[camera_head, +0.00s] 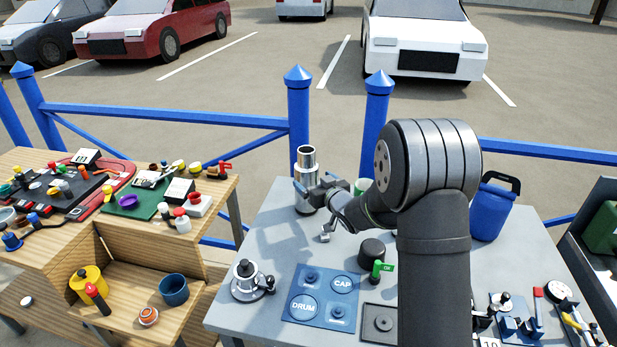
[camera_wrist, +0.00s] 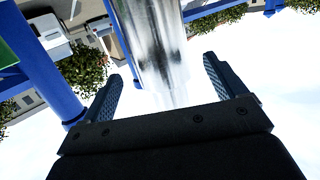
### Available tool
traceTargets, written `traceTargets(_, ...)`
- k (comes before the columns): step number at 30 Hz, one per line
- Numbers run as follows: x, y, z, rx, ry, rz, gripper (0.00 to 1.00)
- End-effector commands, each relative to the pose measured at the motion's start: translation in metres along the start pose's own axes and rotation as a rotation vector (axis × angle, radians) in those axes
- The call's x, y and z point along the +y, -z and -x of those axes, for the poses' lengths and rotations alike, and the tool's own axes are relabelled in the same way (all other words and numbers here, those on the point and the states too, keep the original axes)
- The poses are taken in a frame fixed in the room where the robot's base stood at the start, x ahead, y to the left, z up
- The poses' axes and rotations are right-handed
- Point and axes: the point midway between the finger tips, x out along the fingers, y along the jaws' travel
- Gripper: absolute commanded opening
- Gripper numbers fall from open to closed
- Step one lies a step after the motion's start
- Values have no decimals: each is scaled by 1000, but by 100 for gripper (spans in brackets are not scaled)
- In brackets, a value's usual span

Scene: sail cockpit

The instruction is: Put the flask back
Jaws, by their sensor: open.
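The flask (camera_head: 307,160) is a shiny silver cylinder standing upright near the back left of the grey table. My gripper (camera_head: 314,187) is at the flask's side, reaching it from the right. In the wrist view the flask (camera_wrist: 152,38) shows as a blurred, reflective cylinder between the two dark fingers of my gripper (camera_wrist: 162,70). The fingers are apart, with gaps on both sides of the flask. My gripper hides part of the flask's lower body in the head view.
The grey table (camera_head: 262,228) also bears a blue mat (camera_head: 324,313) marked DRUM and CAP, a silver knobbed device (camera_head: 246,280), a dark round knob (camera_head: 371,250) and a blue jug (camera_head: 491,212). A cluttered wooden bench (camera_head: 50,259) stands left. A blue railing (camera_head: 190,117) runs behind.

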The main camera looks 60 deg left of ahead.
Motion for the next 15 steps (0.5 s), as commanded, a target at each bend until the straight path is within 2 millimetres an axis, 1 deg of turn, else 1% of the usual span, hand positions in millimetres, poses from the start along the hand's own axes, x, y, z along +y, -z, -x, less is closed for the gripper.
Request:
traceTargets(1,1,0,11,-1,-2,-1,89)
traceTargets(6,1,0,42,-1,-1,1,89)
traceTargets(10,0,0,56,0,0,1,89)
traceTargets(15,0,0,62,0,0,1,89)
